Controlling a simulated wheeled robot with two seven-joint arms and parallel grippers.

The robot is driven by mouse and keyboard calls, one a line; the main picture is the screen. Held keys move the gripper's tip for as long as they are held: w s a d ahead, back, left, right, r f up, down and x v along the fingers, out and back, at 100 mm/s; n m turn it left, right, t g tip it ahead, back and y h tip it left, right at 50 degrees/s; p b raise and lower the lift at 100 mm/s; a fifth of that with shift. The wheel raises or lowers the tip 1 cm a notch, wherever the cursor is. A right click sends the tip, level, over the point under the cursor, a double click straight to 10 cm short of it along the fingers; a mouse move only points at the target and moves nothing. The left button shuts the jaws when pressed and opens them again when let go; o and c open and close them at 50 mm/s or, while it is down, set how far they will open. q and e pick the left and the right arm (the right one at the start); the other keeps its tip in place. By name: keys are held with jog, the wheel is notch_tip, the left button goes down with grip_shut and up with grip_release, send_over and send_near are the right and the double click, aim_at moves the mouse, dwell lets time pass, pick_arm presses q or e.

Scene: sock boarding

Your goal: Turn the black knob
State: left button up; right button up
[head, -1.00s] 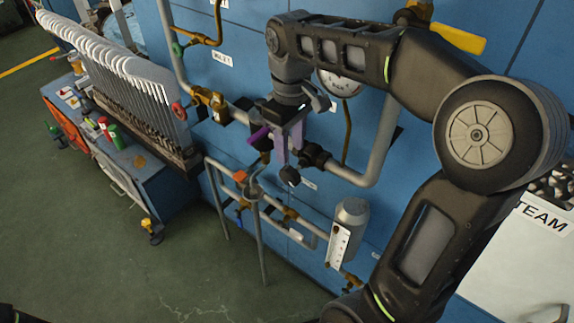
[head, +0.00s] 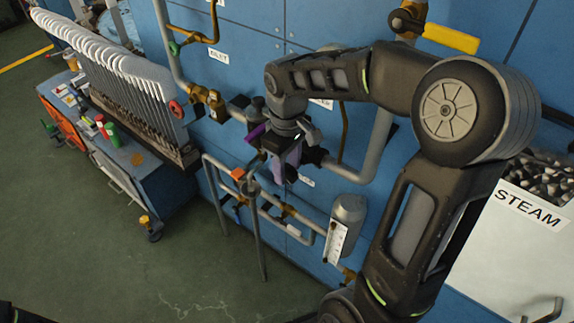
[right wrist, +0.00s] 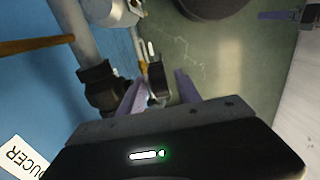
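The black knob (right wrist: 158,82) shows in the right wrist view between the two purple fingers of my right gripper (right wrist: 158,90). Clear gaps show beside the knob, so the fingers look open around it and not closed on it. In the head view my right gripper (head: 284,168) points down in front of the grey pipe on the blue wall. Its fingers and wrist mostly hide the knob there. I cannot tell whether a finger touches the knob.
A black pipe fitting (right wrist: 98,85) is close beside the fingers. A purple lever (head: 257,132) is left of the gripper. Lower pipes carry a grey cylinder (head: 348,210). A rack of white sock boards (head: 110,65) stands left. The green floor (head: 150,265) is open.

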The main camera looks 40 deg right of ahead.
aim_at(296, 179)
grip_shut()
dwell(0.4)
pick_arm(q)
jog(key=shift+f, duration=0.2)
